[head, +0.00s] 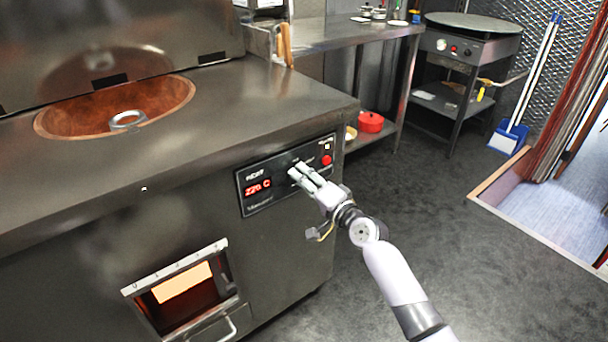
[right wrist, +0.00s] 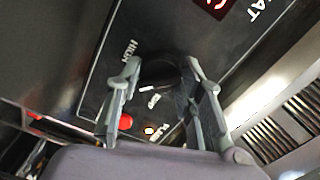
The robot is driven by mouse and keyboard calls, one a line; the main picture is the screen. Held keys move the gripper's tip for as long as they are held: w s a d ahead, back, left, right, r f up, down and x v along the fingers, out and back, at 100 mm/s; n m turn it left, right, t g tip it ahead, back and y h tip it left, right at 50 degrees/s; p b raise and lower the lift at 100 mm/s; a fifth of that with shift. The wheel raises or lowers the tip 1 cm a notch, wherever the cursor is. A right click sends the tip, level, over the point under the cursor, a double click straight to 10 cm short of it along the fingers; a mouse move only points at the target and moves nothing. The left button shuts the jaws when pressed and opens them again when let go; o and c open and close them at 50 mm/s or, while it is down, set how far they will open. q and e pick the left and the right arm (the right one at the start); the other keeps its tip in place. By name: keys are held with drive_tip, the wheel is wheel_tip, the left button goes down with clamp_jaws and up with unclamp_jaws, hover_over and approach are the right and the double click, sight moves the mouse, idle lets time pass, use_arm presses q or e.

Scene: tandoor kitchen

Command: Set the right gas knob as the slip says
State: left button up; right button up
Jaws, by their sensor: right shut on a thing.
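The control panel (head: 262,199) is on the front of the steel tandoor counter. My right gripper (head: 296,173) reaches it in the head view. In the right wrist view, my right gripper (right wrist: 160,82) has its fingers on either side of a dark round knob (right wrist: 158,70) and is shut on it. HIGH is printed on one side of the knob and OFF below it. A short white mark shows near OFF; I cannot tell whether it is the knob's pointer. The head view hides the knob behind the fingers. I cannot make out a slip. My left gripper is not in view.
A red display (head: 257,188) reads about 220 C. A red button (head: 326,160) sits at the panel's right end. The tandoor mouth (head: 165,98) is open on top.

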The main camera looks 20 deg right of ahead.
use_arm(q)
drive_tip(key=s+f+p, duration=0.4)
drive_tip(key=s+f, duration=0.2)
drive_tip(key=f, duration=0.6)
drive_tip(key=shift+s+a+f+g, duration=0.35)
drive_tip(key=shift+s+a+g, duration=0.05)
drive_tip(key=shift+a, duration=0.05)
use_arm(e)
drive_tip(key=shift+d+r+m, duration=0.1)
drive_tip(key=shift+m, duration=2.35)
drive_tip(key=shift+r+m, duration=0.1)
drive_tip(key=shift+m, duration=2.35)
drive_tip(key=o, duration=1.2)
drive_tip(key=shift+c, duration=0.2)
drive_tip(key=shift+f, duration=0.1)
drive_tip(key=v, duration=1.2)
